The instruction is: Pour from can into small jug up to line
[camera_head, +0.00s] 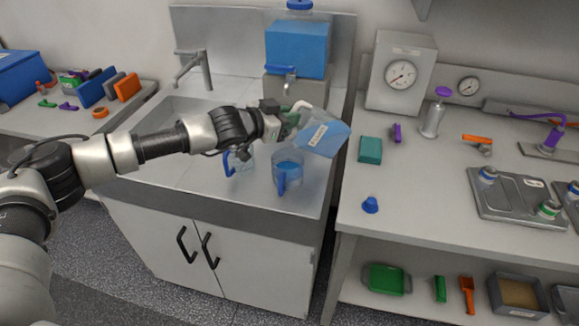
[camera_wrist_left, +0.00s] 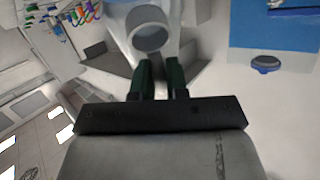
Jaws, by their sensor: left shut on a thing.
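My left gripper (camera_head: 287,122) is shut on a clear can (camera_head: 318,117) with a white label and blue liquid inside. The can is tilted and held in the air above the sink counter. In the left wrist view, the green fingers (camera_wrist_left: 161,75) reach toward the pale can (camera_wrist_left: 118,30); their grip is partly unclear there. A clear jug (camera_head: 288,166) with a blue handle stands upright on the counter below the can and holds blue liquid. A second blue-handled jug (camera_head: 243,160) stands to its left, partly hidden by my arm. I see no stream, and no fill line is readable. My right gripper is out of view.
A blue tank (camera_head: 297,48) with a tap stands behind the can. The sink faucet (camera_head: 196,68) is at the back left. On the right bench are a teal box (camera_head: 370,150), a blue cap-like piece (camera_head: 370,204) and a gauge box (camera_head: 401,72).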

